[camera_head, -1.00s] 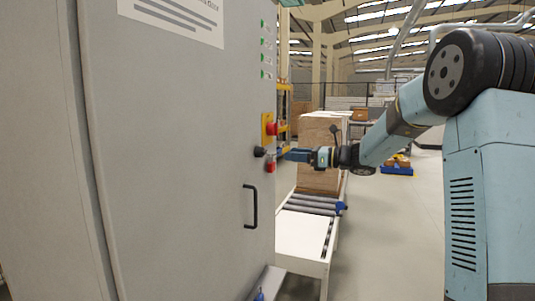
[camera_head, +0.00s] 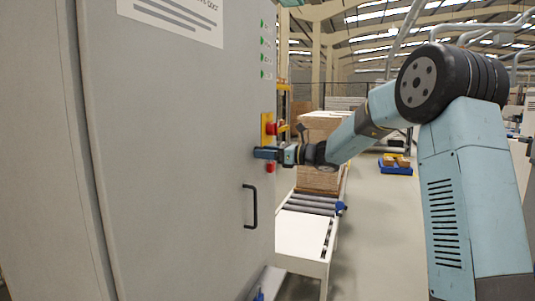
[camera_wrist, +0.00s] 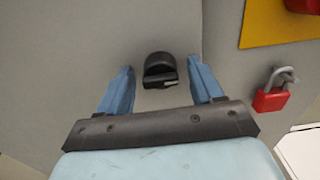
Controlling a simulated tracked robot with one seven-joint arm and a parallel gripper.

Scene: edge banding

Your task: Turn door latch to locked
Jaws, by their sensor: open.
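The black latch knob (camera_wrist: 160,69) is on the grey cabinet door (camera_head: 185,130). In the wrist view it sits between my two open fingers, with a gap on each side. A small pale mark shows on its lower right edge. In the head view my gripper (camera_head: 256,153) is up against the door at the latch and hides it. My gripper (camera_wrist: 158,85) is open and holds nothing; I cannot tell whether the fingers reach past the knob's face.
A red padlock (camera_wrist: 272,97) hangs to the right of the latch, below a yellow plate (camera_wrist: 280,22). A black door handle (camera_head: 251,206) is below the gripper. A roller conveyor (camera_head: 312,203) with stacked boards stands behind. Open floor lies to the right.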

